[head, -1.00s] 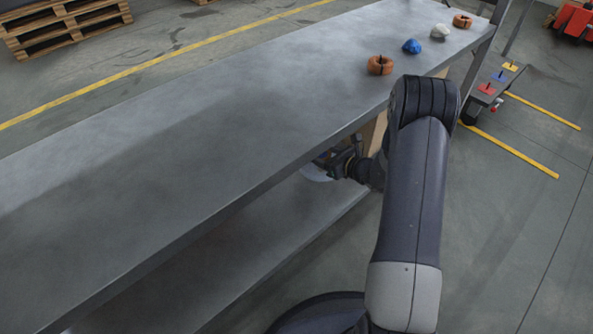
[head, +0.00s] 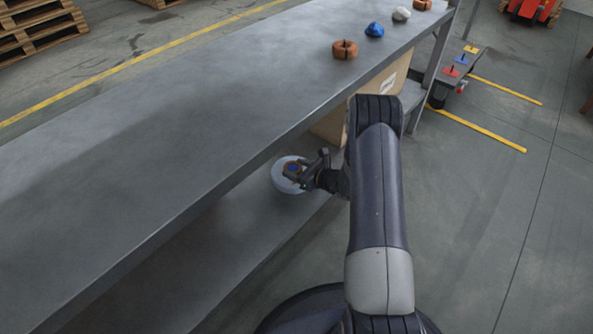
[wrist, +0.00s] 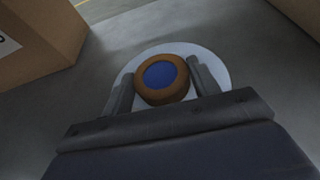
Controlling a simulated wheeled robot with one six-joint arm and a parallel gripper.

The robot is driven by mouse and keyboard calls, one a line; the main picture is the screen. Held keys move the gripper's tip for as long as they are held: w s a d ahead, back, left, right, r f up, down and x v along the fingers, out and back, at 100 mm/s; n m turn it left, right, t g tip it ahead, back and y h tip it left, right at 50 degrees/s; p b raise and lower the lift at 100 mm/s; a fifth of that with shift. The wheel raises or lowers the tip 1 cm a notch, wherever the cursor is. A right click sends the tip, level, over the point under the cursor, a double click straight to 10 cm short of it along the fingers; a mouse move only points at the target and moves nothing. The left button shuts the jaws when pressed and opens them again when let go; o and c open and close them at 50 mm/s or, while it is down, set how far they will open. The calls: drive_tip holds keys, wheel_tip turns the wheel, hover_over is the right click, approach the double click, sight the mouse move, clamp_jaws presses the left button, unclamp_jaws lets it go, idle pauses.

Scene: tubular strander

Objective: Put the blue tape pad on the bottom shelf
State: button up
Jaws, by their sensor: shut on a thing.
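The blue tape pad (wrist: 166,75) shows in the wrist view as a blue round centre in a brown ring on a wide pale disc (wrist: 215,62). My gripper (wrist: 162,84) has one finger on each side of the brown ring and is shut on it. In the head view the pad (head: 281,176) is under the table's top, over the bottom shelf (head: 262,222), with my gripper (head: 303,172) at its right side. I cannot tell whether the disc touches the shelf or hangs just above it.
A cardboard box (head: 332,126) stands on the bottom shelf behind the pad, also in the wrist view (wrist: 40,38). The tabletop (head: 150,165) overhangs the pad. Brown coils (head: 345,51), a blue lump (head: 374,30) and a pale lump (head: 402,14) lie on top. The shelf's near left part is clear.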

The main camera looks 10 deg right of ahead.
drive_tip(key=shift+f, duration=0.1)
drive_tip(key=o, duration=1.1)
drive_tip(key=shift+o, duration=0.2)
drive_tip(key=shift+r, duration=0.2)
drive_tip(key=shift+s+d+r, duration=0.15)
drive_tip(key=p+v, duration=0.3)
drive_tip(key=v, duration=0.8)
drive_tip(key=shift+s+d, duration=0.2)
drive_tip(key=shift+s, duration=0.05)
